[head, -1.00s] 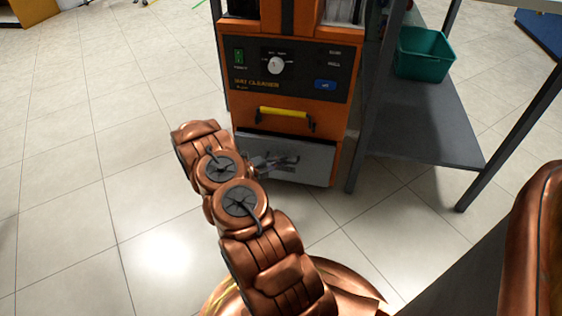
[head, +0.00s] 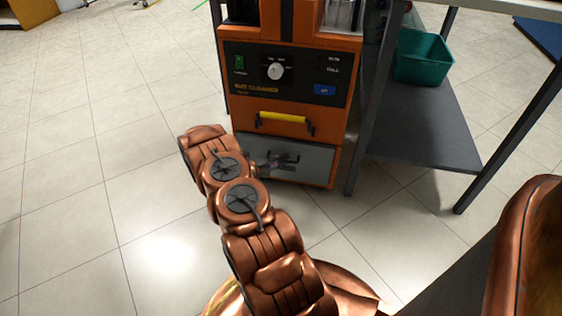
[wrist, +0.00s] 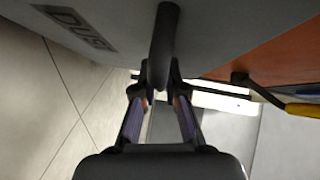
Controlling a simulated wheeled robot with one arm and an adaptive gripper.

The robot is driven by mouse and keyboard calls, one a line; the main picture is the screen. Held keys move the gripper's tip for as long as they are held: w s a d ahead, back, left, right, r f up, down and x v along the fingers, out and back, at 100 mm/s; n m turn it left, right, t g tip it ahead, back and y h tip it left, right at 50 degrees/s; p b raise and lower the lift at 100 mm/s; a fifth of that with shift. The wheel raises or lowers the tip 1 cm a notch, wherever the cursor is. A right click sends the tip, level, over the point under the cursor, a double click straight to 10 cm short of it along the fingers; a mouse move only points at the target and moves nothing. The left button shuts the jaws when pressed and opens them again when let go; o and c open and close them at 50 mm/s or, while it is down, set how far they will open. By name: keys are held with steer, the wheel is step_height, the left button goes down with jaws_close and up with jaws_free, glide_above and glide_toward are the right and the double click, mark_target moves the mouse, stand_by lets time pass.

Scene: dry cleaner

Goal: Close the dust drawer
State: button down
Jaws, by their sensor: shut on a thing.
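The dust drawer (head: 312,165) is the grey front low on the orange mat cleaner. Its face looks flush or nearly flush with the orange body; I cannot tell whether a small gap is left. In the wrist view the grey front (wrist: 215,35) fills the top, with part of a "DUS" label. The dark drawer handle (wrist: 163,40) runs down between my fingertips. My gripper (wrist: 162,88) is shut on this handle. In the head view my gripper (head: 272,163) is at the drawer's left part, partly hidden by my arm.
The orange machine (head: 312,118) has a yellow handle (head: 283,117) above the drawer and a control panel (head: 285,75). A dark shelf table (head: 425,130) with a teal bin (head: 424,58) stands close on the right. Tiled floor on the left is clear.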

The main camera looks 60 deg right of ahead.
steer(key=shift+w+d+p, duration=0.35)
steer(key=shift+d+p, duration=0.05)
steer(key=shift+d, duration=0.45)
steer(key=c, duration=1.2)
jaws_free()
steer(key=v, duration=1.2)
steer(key=shift+s+a+r, duration=0.1)
